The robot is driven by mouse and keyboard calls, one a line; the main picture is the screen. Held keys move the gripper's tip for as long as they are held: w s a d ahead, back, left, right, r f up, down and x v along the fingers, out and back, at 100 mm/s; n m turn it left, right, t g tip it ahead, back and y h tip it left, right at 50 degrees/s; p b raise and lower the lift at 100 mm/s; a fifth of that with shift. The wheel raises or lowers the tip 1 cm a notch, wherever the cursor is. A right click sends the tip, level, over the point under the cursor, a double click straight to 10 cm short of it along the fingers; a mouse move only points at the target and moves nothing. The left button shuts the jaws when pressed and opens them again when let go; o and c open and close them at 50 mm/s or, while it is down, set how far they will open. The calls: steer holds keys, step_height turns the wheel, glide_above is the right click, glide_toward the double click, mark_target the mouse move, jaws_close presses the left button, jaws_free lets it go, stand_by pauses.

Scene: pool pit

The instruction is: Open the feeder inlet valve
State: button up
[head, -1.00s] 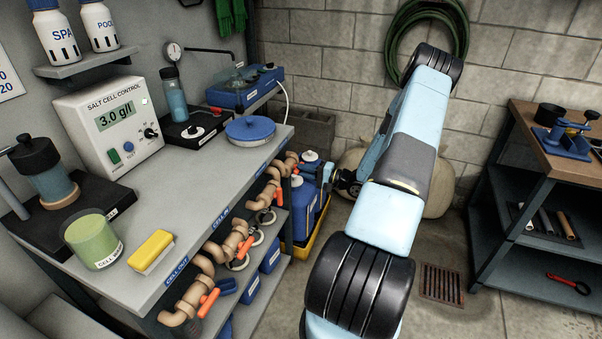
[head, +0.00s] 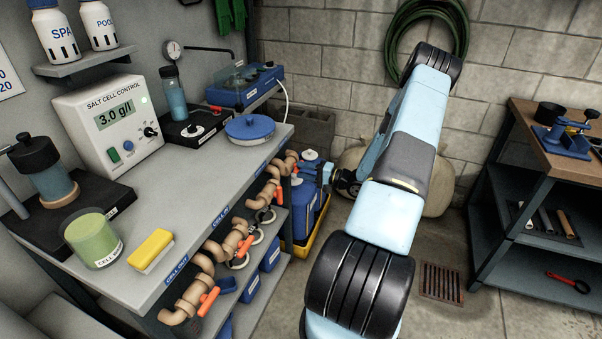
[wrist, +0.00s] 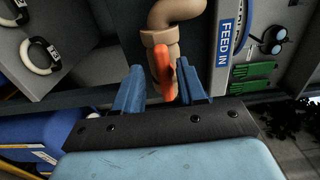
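The feeder inlet valve shows in the wrist view as an orange handle (wrist: 165,68) on a tan pipe (wrist: 163,38), beside a blue FEED IN label (wrist: 228,25). My gripper (wrist: 160,85) has its two blue fingers apart, one on each side of the handle. There is a gap between the handle and the left finger; the right finger is close to it, and I cannot tell whether they touch.
The grey bench (head: 205,215) has more tan pipes with orange handles along its front, near the CELL IN and CELL OUT labels. Blue containers stand in a yellow tray (head: 302,247) by the far end. A second workbench (head: 540,160) is at right. Floor between is clear around a drain grate (head: 441,283).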

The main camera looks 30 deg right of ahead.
steer(key=v, duration=1.3)
steer(key=shift+s+d, duration=0.2)
steer(key=shift+d, duration=0.1)
steer(key=s+a+r+n+g+h, duration=0.15)
steer(key=a+r+n+g, duration=0.9)
steer(key=a+r, duration=1.15)
steer(key=s+a+r+t+h, duration=0.1)
steer(key=s+a+r+h, duration=0.3)
steer(key=s+r, duration=0.5)
steer(key=s+a+r+t+h, duration=0.1)
steer(key=s+a+r+h, duration=0.4)
steer(key=s+r, duration=0.5)
steer(key=shift+a, duration=0.5)
